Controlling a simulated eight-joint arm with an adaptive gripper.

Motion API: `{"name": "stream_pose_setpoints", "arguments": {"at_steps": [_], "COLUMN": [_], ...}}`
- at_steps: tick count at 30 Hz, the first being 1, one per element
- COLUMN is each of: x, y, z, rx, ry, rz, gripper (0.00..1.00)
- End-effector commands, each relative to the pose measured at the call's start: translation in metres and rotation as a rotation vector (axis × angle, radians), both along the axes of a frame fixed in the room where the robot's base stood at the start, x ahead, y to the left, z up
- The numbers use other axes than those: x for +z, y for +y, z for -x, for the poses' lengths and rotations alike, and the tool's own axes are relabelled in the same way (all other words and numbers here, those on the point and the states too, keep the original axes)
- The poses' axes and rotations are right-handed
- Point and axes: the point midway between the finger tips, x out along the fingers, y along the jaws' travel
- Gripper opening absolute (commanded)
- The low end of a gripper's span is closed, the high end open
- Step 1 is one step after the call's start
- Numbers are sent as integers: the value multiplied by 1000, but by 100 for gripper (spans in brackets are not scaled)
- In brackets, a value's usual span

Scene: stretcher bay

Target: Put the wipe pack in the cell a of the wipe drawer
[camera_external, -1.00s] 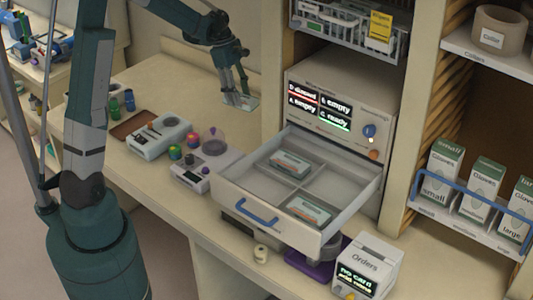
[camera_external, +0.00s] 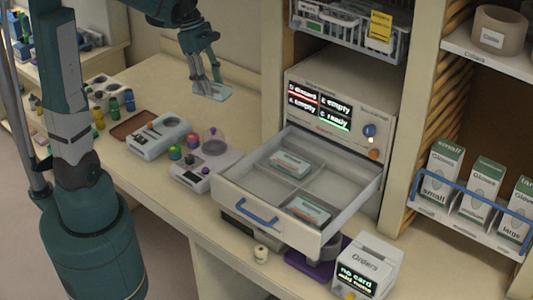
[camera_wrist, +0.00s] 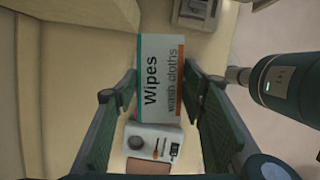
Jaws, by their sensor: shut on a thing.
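My gripper (camera_external: 207,80) is shut on the wipe pack (camera_external: 212,92), a flat white box with a teal edge, held in the air above the counter, left of the drawer. In the wrist view the wipe pack (camera_wrist: 160,75) sits between both fingers, its face reading "Wipes" and "wash cloths". The wipe drawer (camera_external: 292,234) is pulled open, with dividers forming cells. One similar pack (camera_external: 288,163) lies in its back-left cell and another (camera_external: 308,209) in its front-right cell. The other two cells look bare. No cell letters are legible inside the drawer.
The cabinet display (camera_external: 320,108) above the drawer shows "A empty" and "C ready". A wire basket (camera_external: 350,30) hangs above. Devices (camera_external: 160,135) stand on the counter left of the drawer. An Orders box (camera_external: 366,266) stands in front. The counter behind the devices is clear.

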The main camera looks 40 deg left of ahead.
Motion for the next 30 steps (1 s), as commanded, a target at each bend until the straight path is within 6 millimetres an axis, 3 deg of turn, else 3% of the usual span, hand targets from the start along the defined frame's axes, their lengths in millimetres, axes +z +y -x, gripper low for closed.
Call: {"name": "stream_pose_setpoints", "arguments": {"at_steps": [4, 30], "x": [3, -39], "y": [-30, -195], "z": [21, 64], "rx": [-18, -98], "ry": [0, 0], "rz": [0, 0], "gripper": [28, 28]}}
